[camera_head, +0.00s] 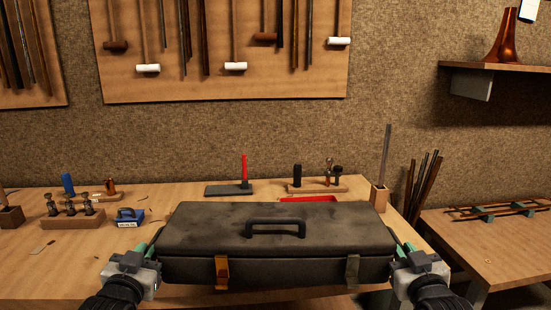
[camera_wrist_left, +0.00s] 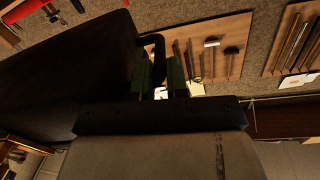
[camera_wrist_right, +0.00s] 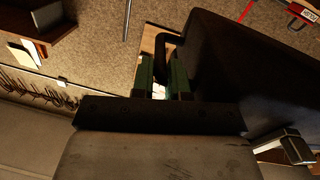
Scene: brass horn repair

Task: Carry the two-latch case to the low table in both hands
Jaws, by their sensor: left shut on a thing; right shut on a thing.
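The two-latch case (camera_head: 280,225) is a dark grey closed box, roughly level, in front of my body and over the workbench's front part in the head view. Its orange left latch (camera_head: 222,272) and dull grey-brown right latch (camera_head: 352,270) face me. My left gripper (camera_head: 152,252) is shut on a side handle (camera_wrist_left: 159,48) at the case's left end. My right gripper (camera_head: 407,250) is shut on the side handle (camera_wrist_right: 166,42) at its right end. Whether the case touches the bench is hidden. A lower wooden table (camera_head: 500,258) at right carries rods on green supports.
The workbench (camera_head: 70,265) holds a block with several metal parts (camera_head: 72,218), a blue box (camera_head: 130,216), a red tray (camera_head: 308,198) and a rod holder (camera_head: 379,198). Upright rods (camera_head: 425,185) stand between bench and table. A shelf (camera_head: 500,67) juts from the wall above.

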